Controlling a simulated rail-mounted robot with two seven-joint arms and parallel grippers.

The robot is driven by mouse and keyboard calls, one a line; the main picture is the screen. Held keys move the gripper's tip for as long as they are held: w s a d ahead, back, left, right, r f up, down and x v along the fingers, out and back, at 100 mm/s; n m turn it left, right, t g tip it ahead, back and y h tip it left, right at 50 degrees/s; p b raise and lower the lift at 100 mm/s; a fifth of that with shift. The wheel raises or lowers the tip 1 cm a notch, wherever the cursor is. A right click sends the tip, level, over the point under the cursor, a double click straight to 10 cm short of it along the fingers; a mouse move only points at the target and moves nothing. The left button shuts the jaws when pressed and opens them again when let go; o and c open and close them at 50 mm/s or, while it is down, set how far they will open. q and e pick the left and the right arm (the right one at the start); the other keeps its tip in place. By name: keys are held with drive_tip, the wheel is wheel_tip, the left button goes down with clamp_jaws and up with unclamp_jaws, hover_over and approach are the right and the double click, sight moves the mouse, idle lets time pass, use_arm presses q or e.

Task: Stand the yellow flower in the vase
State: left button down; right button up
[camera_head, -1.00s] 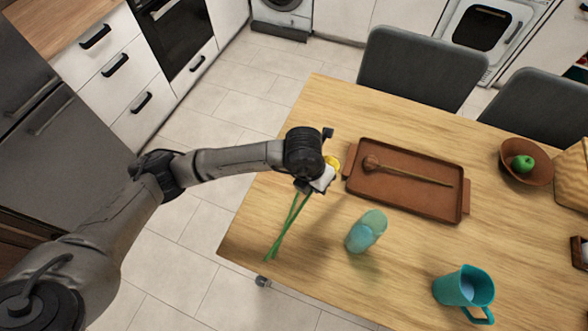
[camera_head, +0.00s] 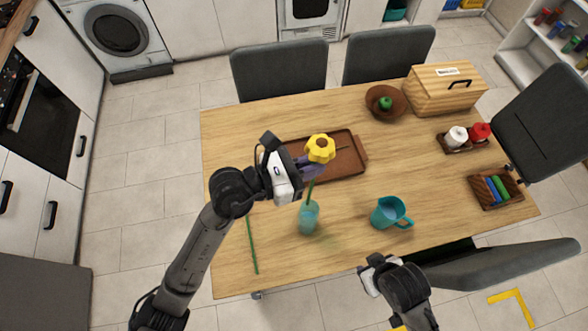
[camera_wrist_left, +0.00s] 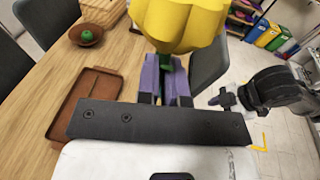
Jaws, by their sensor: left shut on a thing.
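The yellow flower (camera_head: 320,148) is upright, with its bloom above my left gripper (camera_head: 311,170). That gripper is shut on its green stem just below the bloom. In the left wrist view, the bloom (camera_wrist_left: 180,22) rises above the purple fingers (camera_wrist_left: 166,80). The stem runs down to the mouth of the translucent teal vase (camera_head: 309,219), which stands on the table. I cannot tell how far the stem's lower end is inside the vase. My right gripper (camera_head: 371,272) is near the table's front edge; its fingers are not clear.
Another green stem (camera_head: 252,246) lies on the table (camera_head: 350,262) at the left. A brown tray (camera_head: 345,172) is behind the flower. A teal jug (camera_head: 388,212) stands right of the vase. A bowl (camera_head: 374,100) with a green apple and a wooden bread box (camera_head: 432,92) are farther back.

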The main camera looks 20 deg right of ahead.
sight(309, 193)
use_arm(q)
drive_tip(key=shift+d+r+h, duration=0.1)
drive_tip(key=shift+r+h, duration=0.2)
drive_tip(key=shift+r, duration=0.5)
wheel_tip(309, 193, down, 16)
drive_tip(key=b, duration=1.4)
drive_tip(key=shift+f+b, duration=1.35)
drive_tip(key=shift+f, duration=0.4)
drive_tip(key=shift+f+b, duration=1.85)
drive_tip(key=shift+f, duration=0.75)
drive_tip(key=c, duration=1.2)
unclamp_jaws()
drive_tip(key=shift+o, duration=0.2)
